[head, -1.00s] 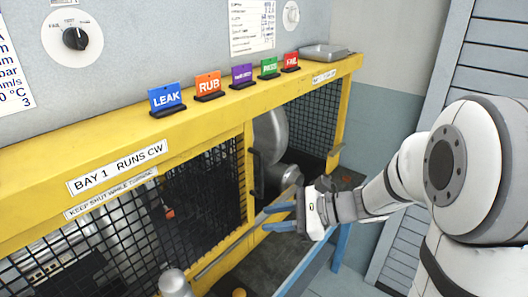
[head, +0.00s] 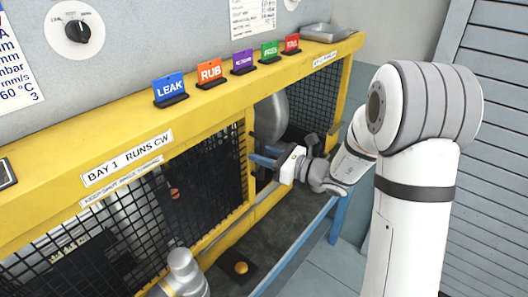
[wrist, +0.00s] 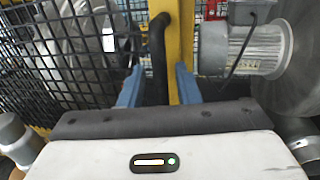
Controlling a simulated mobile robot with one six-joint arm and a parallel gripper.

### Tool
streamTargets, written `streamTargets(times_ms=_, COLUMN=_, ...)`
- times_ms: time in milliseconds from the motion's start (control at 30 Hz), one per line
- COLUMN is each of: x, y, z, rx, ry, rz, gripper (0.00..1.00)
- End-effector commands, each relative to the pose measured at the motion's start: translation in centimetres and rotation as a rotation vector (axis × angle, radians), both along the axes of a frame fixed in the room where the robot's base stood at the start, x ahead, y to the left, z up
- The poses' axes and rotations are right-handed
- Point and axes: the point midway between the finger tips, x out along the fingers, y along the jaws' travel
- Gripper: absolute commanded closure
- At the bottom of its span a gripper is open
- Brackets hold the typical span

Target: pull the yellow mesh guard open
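The yellow mesh guard, a yellow frame with black mesh (head: 130,215), covers the left part of the bay in the head view. Its upright yellow edge (wrist: 181,30) shows in the wrist view, with a dark upright bar handle (wrist: 157,50) just left of it. My gripper (head: 263,157) is at this edge, its two blue fingers pointing at the handle. In the wrist view my gripper (wrist: 158,88) has its fingers apart, one on each side of the handle, with gaps showing. In the head view the fingers partly hide the handle.
Right of the guard edge the bay shows a grey round housing (head: 271,118) and a motor (wrist: 240,48). Coloured signs, including LEAK (head: 169,88), stand on the yellow top beam. A blue rail (head: 300,255) runs along the bench front.

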Motion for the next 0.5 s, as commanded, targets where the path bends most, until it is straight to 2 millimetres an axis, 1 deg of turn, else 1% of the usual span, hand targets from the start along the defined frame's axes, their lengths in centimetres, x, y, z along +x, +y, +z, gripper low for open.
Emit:
streamTargets(times_ms=267, x=0.09, y=0.19, z=-0.02, rx=0.000, ry=-0.001, rz=0.000, gripper=0.70)
streamTargets(times_ms=500, x=0.06, y=0.21, z=-0.01, rx=0.000, ry=-0.001, rz=0.001, gripper=0.90)
